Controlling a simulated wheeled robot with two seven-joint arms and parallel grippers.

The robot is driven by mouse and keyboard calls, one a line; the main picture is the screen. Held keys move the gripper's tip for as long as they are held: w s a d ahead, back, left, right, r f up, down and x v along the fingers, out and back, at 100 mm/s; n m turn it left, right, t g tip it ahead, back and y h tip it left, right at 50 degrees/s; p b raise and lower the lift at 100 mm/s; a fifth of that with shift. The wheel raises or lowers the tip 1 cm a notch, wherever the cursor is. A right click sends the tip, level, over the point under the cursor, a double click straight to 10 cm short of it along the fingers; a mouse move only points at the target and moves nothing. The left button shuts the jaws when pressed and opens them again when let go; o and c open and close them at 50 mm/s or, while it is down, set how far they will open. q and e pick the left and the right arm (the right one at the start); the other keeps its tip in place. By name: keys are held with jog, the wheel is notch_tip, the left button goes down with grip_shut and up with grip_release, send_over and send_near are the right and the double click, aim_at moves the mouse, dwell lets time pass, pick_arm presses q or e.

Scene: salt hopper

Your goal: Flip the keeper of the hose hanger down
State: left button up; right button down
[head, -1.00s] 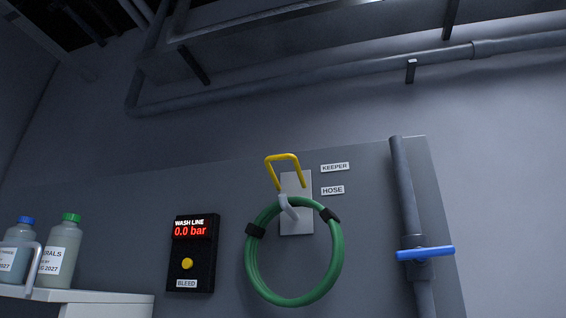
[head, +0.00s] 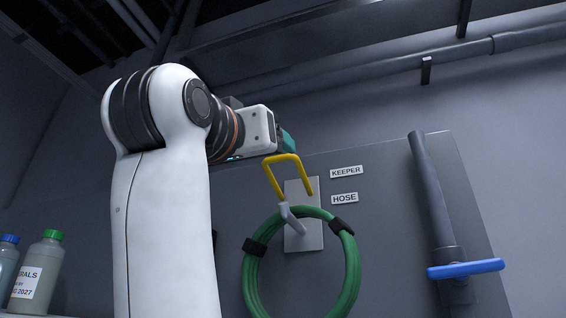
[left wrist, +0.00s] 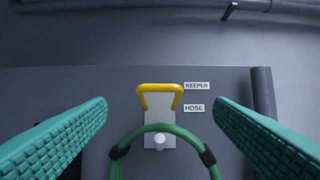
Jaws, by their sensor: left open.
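The yellow keeper (head: 285,161) is a U-shaped loop standing raised at the top of the hose hanger's pale plate (head: 309,238). It also shows in the left wrist view (left wrist: 159,87), centred between my finger pads. A coiled green hose (head: 350,270) hangs on the hanger's grey hook (head: 291,218). My left gripper (head: 288,140) is near the keeper in the head view, its fingers partly hidden. In the left wrist view its two teal fingers (left wrist: 160,115) are wide apart with nothing between them, and the keeper and hose lie beyond. My right gripper is not in view.
Labels KEEPER (head: 346,171) and HOSE (head: 345,198) are right of the plate. A grey pipe (head: 431,190) with a blue valve handle (head: 466,269) stands further right. Bottles (head: 40,270) are at lower left. My left arm hides the wash line display's area.

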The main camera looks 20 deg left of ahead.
aim_at(277, 157)
pick_arm(q)
jog(key=p+x, duration=0.1)
jog(key=x, duration=0.2)
jog(key=p+x, duration=0.2)
jog(key=x, duration=0.2)
jog(key=p+x, duration=0.2)
jog(key=x, duration=0.1)
jog(key=shift+r, duration=0.3)
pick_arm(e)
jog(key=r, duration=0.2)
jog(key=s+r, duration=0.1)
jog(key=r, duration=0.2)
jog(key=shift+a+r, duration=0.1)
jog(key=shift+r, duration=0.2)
pick_arm(q)
jog(key=shift+w+f, duration=0.1)
jog(key=shift+c, duration=0.2)
